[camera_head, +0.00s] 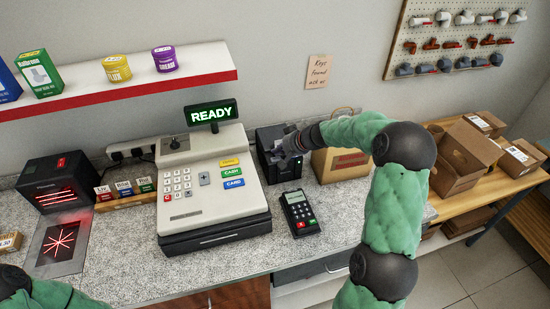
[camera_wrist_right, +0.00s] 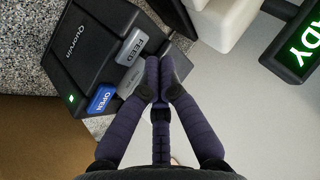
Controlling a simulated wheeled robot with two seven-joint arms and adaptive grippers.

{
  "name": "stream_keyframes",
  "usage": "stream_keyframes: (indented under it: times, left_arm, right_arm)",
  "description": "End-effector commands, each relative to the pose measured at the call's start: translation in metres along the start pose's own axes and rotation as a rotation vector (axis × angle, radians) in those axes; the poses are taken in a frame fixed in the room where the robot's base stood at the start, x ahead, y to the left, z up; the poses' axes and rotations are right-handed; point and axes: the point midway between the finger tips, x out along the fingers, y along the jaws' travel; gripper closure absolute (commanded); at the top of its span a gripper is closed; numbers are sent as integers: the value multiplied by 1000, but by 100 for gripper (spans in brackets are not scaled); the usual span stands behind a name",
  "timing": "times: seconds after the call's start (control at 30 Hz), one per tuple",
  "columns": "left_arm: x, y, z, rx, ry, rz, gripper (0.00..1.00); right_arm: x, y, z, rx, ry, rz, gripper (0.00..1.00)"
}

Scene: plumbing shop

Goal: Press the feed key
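The feed key is a grey key marked FEED (camera_wrist_right: 131,47) on the dark receipt printer (camera_wrist_right: 92,45). The printer (camera_head: 267,138) stands right of the cash register in the head view, with my right gripper (camera_head: 290,143) over its top. In the wrist view my right gripper (camera_wrist_right: 160,75) has its fingertips together, with nothing between them. A blue OPEN key (camera_wrist_right: 101,99) lies farther along. Only my left arm shows, at bottom left; its gripper is out of view.
The cash register (camera_head: 212,185) with its READY display (camera_head: 211,114) is left of the printer. A card terminal (camera_head: 299,212) lies in front of the printer. A shelf (camera_head: 125,86) hangs at upper left.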

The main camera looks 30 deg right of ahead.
Motion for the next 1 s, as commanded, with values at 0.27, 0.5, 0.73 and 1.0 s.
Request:
stream_keyframes:
  times: [0.27, 0.5, 0.73, 1.0]
  left_arm:
    - [-15, 5, 0, 0, 0, 0, 60]
    - [-25, 9, 1, 0, 0, 0, 60]
    - [-27, 10, 1, 0, 0, 0, 60]
    - [-26, 9, 1, 0, 0, 0, 60]
  right_arm:
    - [-19, -14, -14, 0, 1, 0, 100]
    - [-32, -24, -24, 0, 1, -1, 100]
    - [-36, -26, -26, 0, 0, 0, 100]
    - [-36, -26, -26, 0, 0, 0, 100]
